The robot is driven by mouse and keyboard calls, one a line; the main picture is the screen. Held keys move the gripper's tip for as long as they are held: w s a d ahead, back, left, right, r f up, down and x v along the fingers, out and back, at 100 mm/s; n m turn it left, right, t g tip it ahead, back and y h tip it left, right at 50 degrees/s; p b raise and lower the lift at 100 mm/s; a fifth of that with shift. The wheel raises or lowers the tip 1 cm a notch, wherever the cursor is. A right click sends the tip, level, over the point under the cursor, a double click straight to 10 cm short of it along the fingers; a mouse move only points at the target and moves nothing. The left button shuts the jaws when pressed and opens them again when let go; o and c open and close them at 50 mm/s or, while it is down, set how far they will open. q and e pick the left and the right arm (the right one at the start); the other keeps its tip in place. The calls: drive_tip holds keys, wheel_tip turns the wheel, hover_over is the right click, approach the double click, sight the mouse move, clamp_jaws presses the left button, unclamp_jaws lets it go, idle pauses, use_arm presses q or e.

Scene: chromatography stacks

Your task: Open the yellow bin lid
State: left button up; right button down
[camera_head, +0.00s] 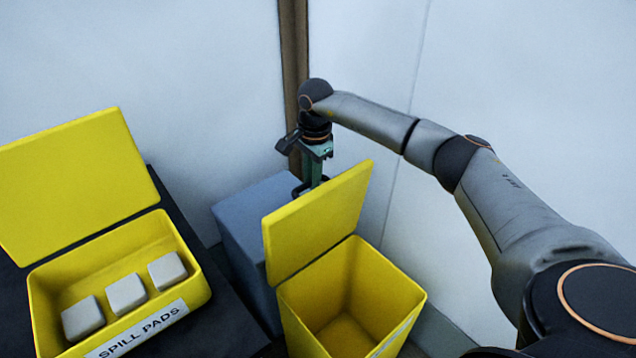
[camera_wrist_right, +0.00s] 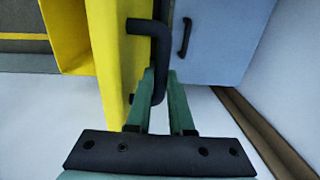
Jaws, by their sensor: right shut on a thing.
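The yellow bin (camera_head: 387,295) stands at the lower middle of the head view, with its inside visible and empty. Its yellow lid (camera_head: 320,222) stands raised at the back edge, roughly upright, and it also shows in the right wrist view (camera_wrist_right: 112,75). A black bar handle (camera_wrist_right: 160,50) sticks out from the lid's outer face. My right gripper (camera_head: 312,180) is behind the lid, with its green fingers (camera_wrist_right: 160,90) shut on the handle. In the head view the lid hides part of the fingertips and handle. My left gripper is out of view.
A yellow box (camera_head: 190,308) labelled "SPILL PADS" sits on a dark surface at left, its own lid (camera_head: 75,185) raised, with three pale pads inside. A blue-grey cabinet (camera_head: 240,225) stands between box and bin. Pale walls close off the back.

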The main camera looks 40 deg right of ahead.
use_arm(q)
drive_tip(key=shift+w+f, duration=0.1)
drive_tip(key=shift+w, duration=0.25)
use_arm(e)
drive_tip(key=shift+w+a+f, duration=0.1)
drive_tip(key=shift+w+f, duration=0.15)
drive_tip(key=shift+w, duration=0.3)
drive_tip(key=shift+w+a+f, duration=0.1)
drive_tip(key=shift+w+f, duration=0.15)
drive_tip(key=shift+w, duration=0.3)
drive_tip(key=c, duration=1.1)
unclamp_jaws()
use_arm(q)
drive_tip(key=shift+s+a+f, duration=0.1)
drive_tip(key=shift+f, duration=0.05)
use_arm(e)
drive_tip(key=o, duration=0.3)
drive_tip(key=shift+w+d+r, duration=0.1)
drive_tip(key=shift+r, duration=0.05)
drive_tip(key=shift+r, duration=0.15)
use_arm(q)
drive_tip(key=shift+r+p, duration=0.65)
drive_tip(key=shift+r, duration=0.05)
use_arm(e)
wheel_tip(320, 180, up, 12)
drive_tip(key=shift+s, duration=0.4)
